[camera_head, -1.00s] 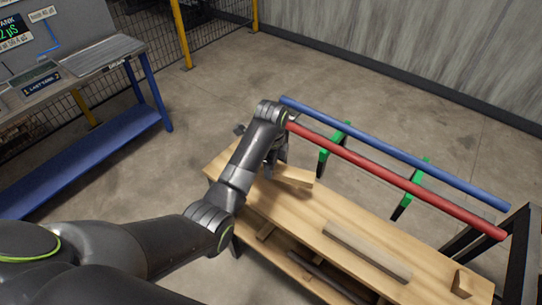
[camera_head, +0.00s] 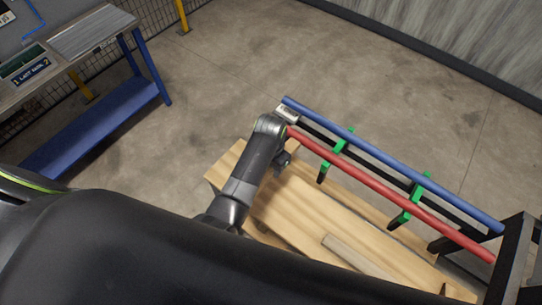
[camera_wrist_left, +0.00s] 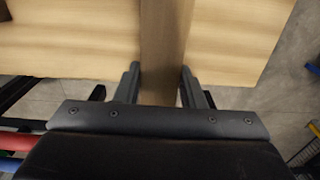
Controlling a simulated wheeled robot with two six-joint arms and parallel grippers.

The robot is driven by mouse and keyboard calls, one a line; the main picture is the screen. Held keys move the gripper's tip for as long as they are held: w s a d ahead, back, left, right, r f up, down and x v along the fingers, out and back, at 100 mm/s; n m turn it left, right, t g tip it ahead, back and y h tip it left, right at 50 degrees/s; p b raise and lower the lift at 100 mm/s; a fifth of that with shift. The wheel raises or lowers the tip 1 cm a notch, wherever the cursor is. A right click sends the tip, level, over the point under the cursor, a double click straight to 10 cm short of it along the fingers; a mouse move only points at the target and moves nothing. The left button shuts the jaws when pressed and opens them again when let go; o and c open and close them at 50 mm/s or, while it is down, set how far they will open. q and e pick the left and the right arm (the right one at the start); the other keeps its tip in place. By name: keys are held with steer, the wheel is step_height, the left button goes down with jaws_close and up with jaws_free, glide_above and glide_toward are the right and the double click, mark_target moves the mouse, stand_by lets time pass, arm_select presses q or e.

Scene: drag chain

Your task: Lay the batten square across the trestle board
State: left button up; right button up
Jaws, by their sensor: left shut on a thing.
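The wooden trestle board (camera_head: 310,212) runs from the middle to the lower right in the head view, and its pale top also shows in the left wrist view (camera_wrist_left: 65,40). My left gripper (camera_wrist_left: 160,72) is shut on the batten (camera_wrist_left: 163,35), a wooden bar between its fingers. The batten runs up the wrist picture, roughly square across the board's near edge, and one end sticks out past that edge. Whether it rests on the board is unclear. In the head view my left gripper (camera_head: 281,160) is at the board's far left part, and the arm mostly hides the batten. My right gripper is not seen.
A greyish wood strip (camera_head: 357,256) lies lengthwise on the board. A blue rail (camera_head: 400,166) and a red rail (camera_head: 385,189) with green brackets (camera_head: 408,212) run along the board's far side. A black frame (camera_head: 508,262) stands right. A blue bench (camera_head: 95,125) stands left, with clear floor between.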

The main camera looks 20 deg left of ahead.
arm_select(q)
steer(key=shift+r, duration=0.1)
stand_by(0.3)
steer(key=b, duration=0.3)
glide_above(271, 184)
steer(key=shift+a+f, duration=0.1)
steer(key=shift+f, duration=2.6)
steer(key=shift+f+b, duration=0.95)
steer(key=shift+f, duration=0.65)
steer(key=o, duration=1.1)
steer(key=shift+o, duration=0.2)
